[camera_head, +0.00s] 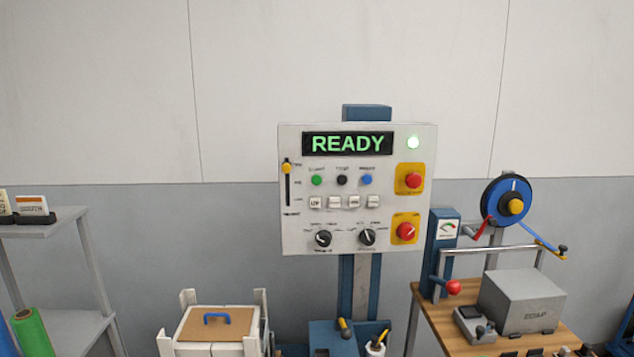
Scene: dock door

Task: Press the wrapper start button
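A light grey control panel (297,232) stands upright on a blue post in the middle of the camera_head view. A small green button (317,180) sits at the left of a row with a black button (342,180) and a blue button (367,180). The labels above them are too small to read surely. Neither of my grippers is in view.
Two red mushroom buttons (413,180) sit on yellow plates at the panel's right. A wooden bench (428,312) with a grey box (522,300) and a blue reel (494,203) stands right. A grey shelf (62,229) stands left. A crate (192,349) stands low in front.

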